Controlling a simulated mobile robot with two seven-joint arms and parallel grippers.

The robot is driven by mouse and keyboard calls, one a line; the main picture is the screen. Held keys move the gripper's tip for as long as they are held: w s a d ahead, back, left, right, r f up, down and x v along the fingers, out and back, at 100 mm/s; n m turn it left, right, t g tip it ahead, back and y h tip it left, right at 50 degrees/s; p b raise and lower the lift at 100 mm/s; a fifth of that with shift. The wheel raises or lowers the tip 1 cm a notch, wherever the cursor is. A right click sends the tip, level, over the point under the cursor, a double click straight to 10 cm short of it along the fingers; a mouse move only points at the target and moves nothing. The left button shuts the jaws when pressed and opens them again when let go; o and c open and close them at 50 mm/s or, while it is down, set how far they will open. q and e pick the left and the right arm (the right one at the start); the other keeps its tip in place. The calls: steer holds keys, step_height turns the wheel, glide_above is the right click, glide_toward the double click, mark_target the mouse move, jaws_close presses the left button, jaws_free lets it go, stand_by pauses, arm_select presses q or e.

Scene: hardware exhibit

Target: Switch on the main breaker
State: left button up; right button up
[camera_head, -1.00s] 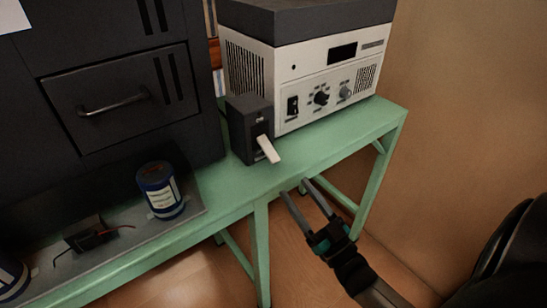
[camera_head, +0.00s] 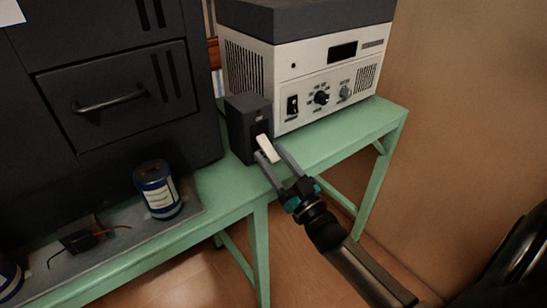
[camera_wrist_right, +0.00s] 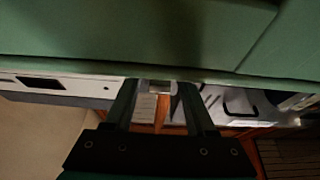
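The main breaker (camera_head: 241,132) is a small dark box on the green table, left of the white machine. Its pale lever (camera_head: 266,147) sticks out of the front and slants downward. My right gripper (camera_head: 269,150) is at the lever, with its fingers spread, one on each side of the lever's lower part. I cannot tell whether either finger touches it. In the right wrist view, the gripper (camera_wrist_right: 156,92) also shows its fingers apart, with a small pale piece between the tips that may be the lever. My left gripper is not in view.
The green table (camera_head: 330,143) has a clear strip in front of the white machine (camera_head: 310,85). A dark drawer cabinet (camera_head: 110,65) stands left of the breaker. A blue can (camera_head: 157,190) and a small wired part (camera_head: 78,241) are on a grey mat.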

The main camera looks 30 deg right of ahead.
jaws_close()
stand_by(1.2)
